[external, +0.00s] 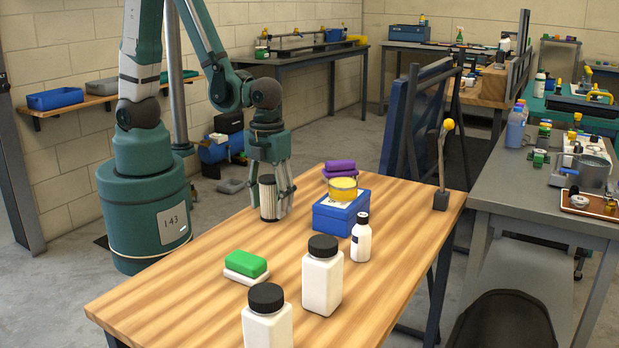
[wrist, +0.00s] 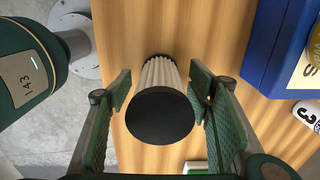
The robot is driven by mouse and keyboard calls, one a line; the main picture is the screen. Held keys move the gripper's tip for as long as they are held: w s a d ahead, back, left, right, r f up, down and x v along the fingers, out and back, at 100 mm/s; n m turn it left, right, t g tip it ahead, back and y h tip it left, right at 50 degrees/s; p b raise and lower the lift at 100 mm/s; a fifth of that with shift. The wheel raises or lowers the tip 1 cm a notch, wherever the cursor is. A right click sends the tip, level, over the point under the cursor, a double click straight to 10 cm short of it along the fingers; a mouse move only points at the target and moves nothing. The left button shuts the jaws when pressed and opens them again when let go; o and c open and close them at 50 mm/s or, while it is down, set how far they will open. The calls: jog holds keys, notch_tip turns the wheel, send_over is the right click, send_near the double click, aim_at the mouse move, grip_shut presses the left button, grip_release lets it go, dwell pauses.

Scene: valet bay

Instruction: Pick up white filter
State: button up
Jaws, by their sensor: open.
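The white filter (external: 268,199) is a pleated cylinder with dark end caps, standing upright on the wooden table (external: 180,290) near its left edge. In the wrist view its black top cap (wrist: 160,115) faces the camera, with pale pleats (wrist: 158,73) behind it. My gripper (external: 279,196) points down over the filter. In the wrist view my gripper's two fingers (wrist: 164,95) stand on either side of the filter. They are open, with a visible gap at the right and a small gap at the left.
A blue box (external: 341,212) with a yellow round item (external: 343,189) stands right of the filter. A green sponge (external: 246,264), white bottles (external: 322,277) and a smaller bottle (external: 361,239) stand nearer the camera. The table's left front is clear.

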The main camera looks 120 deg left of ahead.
jog(key=shift+f, duration=0.4)
jog(key=shift+c, duration=0.5)
jog(key=c, duration=1)
